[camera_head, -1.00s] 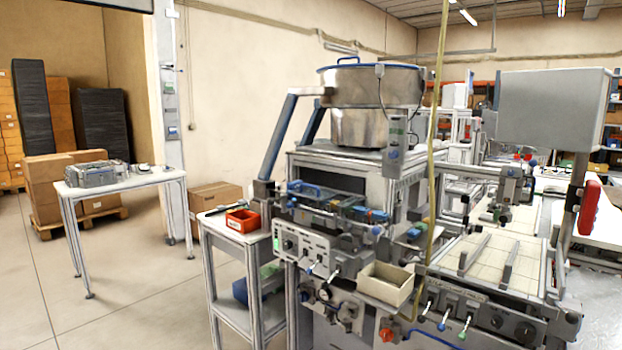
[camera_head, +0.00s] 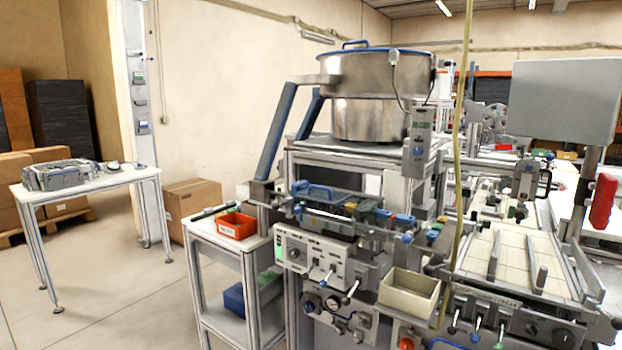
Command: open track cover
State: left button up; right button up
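A machine with a large steel bowl (camera_head: 375,85) on top stands in the middle of the head view. On its front, below the bowl, is a track section with a dark cover-like part and a blue handle (camera_head: 312,190). I cannot tell for sure that this is the track cover, or whether it is open. A row of blue and yellow-green fittings runs to its right. Neither of my grippers is in view.
A side cart holds a red bin (camera_head: 237,225) left of the machine. A beige bin (camera_head: 409,291) is on the machine's front. A table (camera_head: 84,187) with a grey device (camera_head: 61,174) stands at the left. A grey panel (camera_head: 564,103) hangs at the right. Floor at the left front is clear.

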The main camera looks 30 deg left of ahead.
aim_at(311, 188)
jog(key=j, duration=0.9)
jog(key=i+j+z, duration=0.1)
jog(key=j, duration=0.8)
jog(key=i+l, duration=0.05)
